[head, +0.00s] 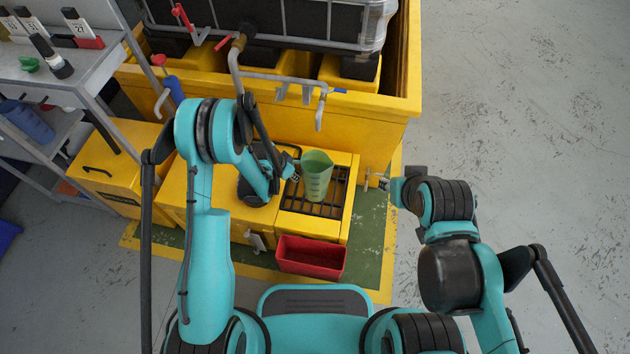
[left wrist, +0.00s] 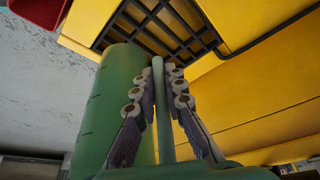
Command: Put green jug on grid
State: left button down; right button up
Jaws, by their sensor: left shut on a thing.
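The green jug (head: 316,178) is upright over the black grid (head: 332,208) in the head view. My left gripper (head: 293,168) is at the jug's left side. In the left wrist view, my left gripper (left wrist: 158,98) is shut on the jug's narrow handle, with the jug's body (left wrist: 118,95) just left of the fingers. The grid (left wrist: 165,24) shows beyond the jug in that view. I cannot tell whether the jug's base touches the grid. My right gripper (head: 376,181) is small, to the right of the grid and apart from the jug; its opening is unclear.
A red bin (head: 311,258) stands in front of the grid. A yellow containment tub (head: 360,130) with a pipe and tap (head: 320,105) is behind it. A grey shelf (head: 60,75) with bottles is at the left. The floor on the right is clear.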

pick_arm(q)
jog(key=w+d+f+b, duration=0.1)
jog(key=w+f+b, duration=0.1)
jog(key=w+f, duration=0.9)
jog(key=shift+w, duration=0.3)
jog(key=shift+f, duration=0.15)
jog(key=c, duration=1.6)
grip_release()
